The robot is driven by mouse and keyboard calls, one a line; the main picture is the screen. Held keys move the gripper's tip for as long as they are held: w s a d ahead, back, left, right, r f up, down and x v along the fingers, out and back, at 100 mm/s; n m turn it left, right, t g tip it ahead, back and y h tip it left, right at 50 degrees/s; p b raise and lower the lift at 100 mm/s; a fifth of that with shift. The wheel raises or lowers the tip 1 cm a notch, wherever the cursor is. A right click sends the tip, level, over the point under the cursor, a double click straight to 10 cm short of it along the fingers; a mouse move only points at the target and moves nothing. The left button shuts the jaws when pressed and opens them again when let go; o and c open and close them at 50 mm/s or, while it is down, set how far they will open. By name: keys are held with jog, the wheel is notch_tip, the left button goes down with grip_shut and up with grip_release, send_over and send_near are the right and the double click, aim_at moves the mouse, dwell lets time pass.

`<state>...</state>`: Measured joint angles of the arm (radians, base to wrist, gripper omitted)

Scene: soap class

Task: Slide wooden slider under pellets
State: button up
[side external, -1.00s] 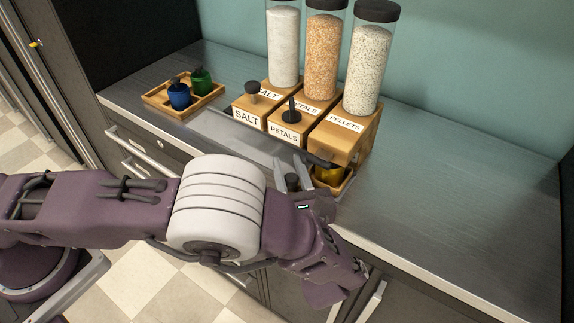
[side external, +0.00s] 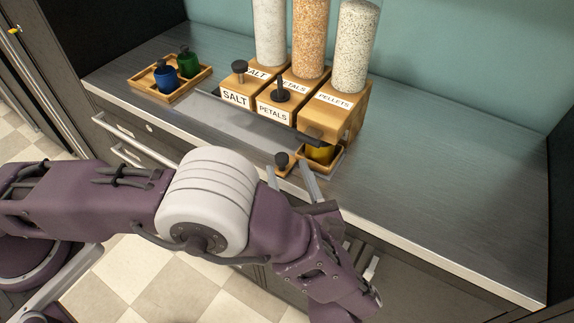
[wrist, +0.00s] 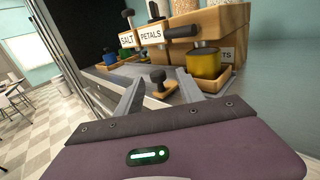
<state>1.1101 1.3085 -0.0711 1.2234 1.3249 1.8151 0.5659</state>
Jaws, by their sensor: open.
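The wooden slider (side external: 330,164) is a small tray with a dark knob (side external: 282,160) on its near end, at the counter's front edge. A yellow cup (side external: 320,152) stands in it at the wooden PELLETS dispenser (side external: 345,110), partly hidden beneath its overhanging front. In the wrist view, the slider's knob (wrist: 158,79) stands upright just beyond my fingers, with the yellow cup (wrist: 206,63) behind to the right. My gripper (side external: 289,172) is open and empty, its fingers on the near side of the knob. I see no contact with the knob.
SALT (side external: 236,98) and PETALS (side external: 273,111) dispensers stand left of PELLETS. A wooden tray (side external: 143,83) with blue and green cups sits at the left. A metal track (side external: 232,120) runs before the dispensers. The counter is clear on the right.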

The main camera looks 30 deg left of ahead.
jog(key=shift+v, duration=2)
jog(key=s+a+r+n+g+h, duration=0.1)
jog(key=a+r+n+g+h, duration=0.1)
jog(key=a+r+n+g, duration=0.55)
jog(key=s+a+r+n+g+h, duration=0.2)
jog(key=a+r+n+g, duration=0.15)
jog(key=a+r, duration=0.7)
jog(key=s+a+n+t+h, duration=0.3)
jog(key=s+a+n+h, duration=0.2)
jog(key=s+n, duration=0.9)
jog(key=n+h, duration=0.2)
jog(key=h, duration=0.1)
jog(key=shift+a+r+t+h, duration=0.3)
jog(key=shift+t+h, duration=0.1)
